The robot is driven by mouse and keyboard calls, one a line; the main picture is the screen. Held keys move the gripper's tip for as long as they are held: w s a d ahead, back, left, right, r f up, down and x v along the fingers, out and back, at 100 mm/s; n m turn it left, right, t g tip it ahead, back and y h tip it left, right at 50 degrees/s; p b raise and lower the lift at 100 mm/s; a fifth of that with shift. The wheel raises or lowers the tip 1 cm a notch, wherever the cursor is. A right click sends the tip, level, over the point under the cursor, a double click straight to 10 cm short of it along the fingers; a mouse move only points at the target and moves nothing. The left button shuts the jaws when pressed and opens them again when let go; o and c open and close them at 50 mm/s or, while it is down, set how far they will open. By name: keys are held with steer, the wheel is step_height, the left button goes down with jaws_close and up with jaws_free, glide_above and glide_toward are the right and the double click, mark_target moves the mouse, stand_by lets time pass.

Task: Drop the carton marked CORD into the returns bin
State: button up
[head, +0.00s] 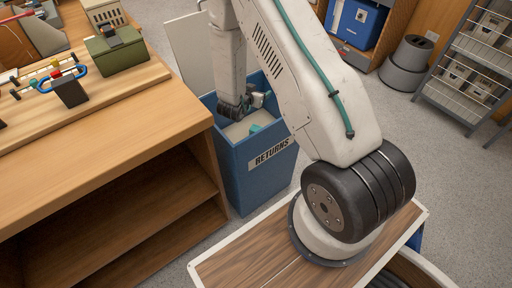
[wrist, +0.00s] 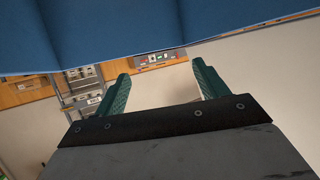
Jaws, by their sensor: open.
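The blue returns bin (head: 240,180), with a RETURNS label on its front, stands in the middle of the head view, beside the wooden counter. My gripper (head: 262,112) is at the bin's open mouth, partly hidden by the bin and my arm. In the wrist view my gripper (wrist: 160,70) has its two green fingers wide apart, with nothing between them. A large blue surface fills the top of that view; I cannot tell for sure what it is. No carton marked CORD can be made out in either view; most of the bin's inside is hidden.
The wooden counter (head: 110,125) with open shelves fills the left. On it are a green box (head: 117,50) and a dark block with a blue strap (head: 70,90). A wire rack (head: 468,70) and grey round bin (head: 406,65) stand at the back right. Grey floor between is clear.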

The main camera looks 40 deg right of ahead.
steer(key=s+a+r, duration=0.1)
steer(key=s, duration=0.3)
steer(key=s+a+r, duration=0.1)
steer(key=s, duration=0.4)
steer(key=s+a+r, duration=0.1)
steer(key=s+a, duration=0.1)
steer(key=s, duration=0.3)
steer(key=shift+a+r, duration=0.1)
steer(key=shift+r, duration=0.2)
steer(key=shift+s+a, duration=0.2)
steer(key=shift+s, duration=0.45)
steer(key=shift+s, duration=0.1)
